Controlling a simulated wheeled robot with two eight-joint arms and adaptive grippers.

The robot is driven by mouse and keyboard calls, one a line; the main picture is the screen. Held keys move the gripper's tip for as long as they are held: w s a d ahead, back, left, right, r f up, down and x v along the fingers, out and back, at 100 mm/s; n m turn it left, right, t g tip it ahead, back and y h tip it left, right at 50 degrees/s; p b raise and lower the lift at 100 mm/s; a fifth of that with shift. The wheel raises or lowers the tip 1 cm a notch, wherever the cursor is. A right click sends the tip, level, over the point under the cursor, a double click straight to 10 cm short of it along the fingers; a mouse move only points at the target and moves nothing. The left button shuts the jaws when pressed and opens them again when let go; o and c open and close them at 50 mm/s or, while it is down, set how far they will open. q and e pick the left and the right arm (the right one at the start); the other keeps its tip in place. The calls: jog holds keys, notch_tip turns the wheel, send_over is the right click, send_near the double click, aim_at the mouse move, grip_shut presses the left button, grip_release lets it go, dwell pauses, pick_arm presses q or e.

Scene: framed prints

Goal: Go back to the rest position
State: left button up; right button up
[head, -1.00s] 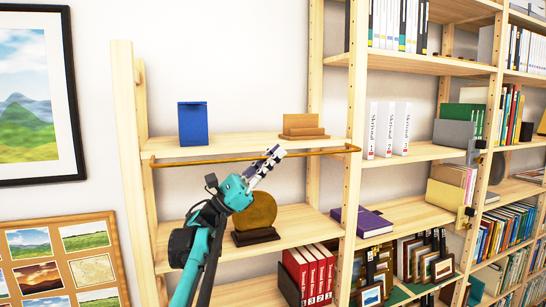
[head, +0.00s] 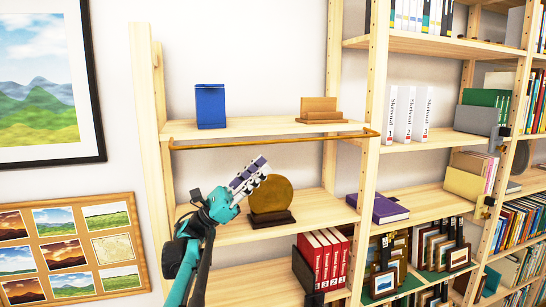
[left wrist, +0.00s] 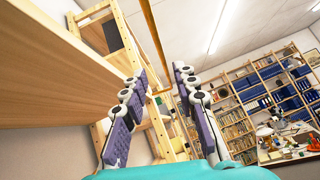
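My left gripper (head: 254,172) is raised in front of the light wooden shelf unit, between its upper and middle boards as seen in the head view. My right gripper is not in view.
A brass rail (head: 270,140) runs along the front of the upper board. On that board stand a blue box (head: 211,106) and a wooden holder (head: 319,108). A purple book (head: 388,208) and red binders (head: 321,254) are to the right. Wall at left is bare between prints.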

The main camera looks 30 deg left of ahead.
pick_arm(q)
jog(key=shift+s+a+f, duration=0.25)
jog(key=shift+a+f, duration=0.05)
jog(key=shift+f, duration=0.1)
jog(key=w+d+f+m+t+y+b, duration=0.25)
jog(key=f+m+y+b, duration=0.55)
jog(key=f+m+y, duration=0.7)
jog(key=w+d+f+m+t+y+b, duration=0.25)
jog(key=f+m+y+b, duration=0.7)
jog(key=m, duration=0.95)
jog(key=s+d+f+n+g+h+b, duration=0.1)
jog(key=s+d+f+n+g+b, duration=0.2)
jog(key=s+f, duration=0.4)
jog(key=s+d+f+n+g+h+b, duration=0.1)
jog(key=s+d+f+n+g+b, duration=0.2)
jog(key=f, duration=2.1)
jog(key=s+d+f+n+g+h+b, duration=0.1)
jog(key=s+d+f+n+g+b, duration=0.3)
jog(key=s+d+f, duration=0.7)
notch_tip(320, 180, down, 4)
jog(key=s+n+g, duration=0.1)
jog(key=n+g, duration=0.1)
jog(key=g, duration=0.2)
jog(key=shift+s+f, duration=0.2)
jog(key=shift+s, duration=0.2)
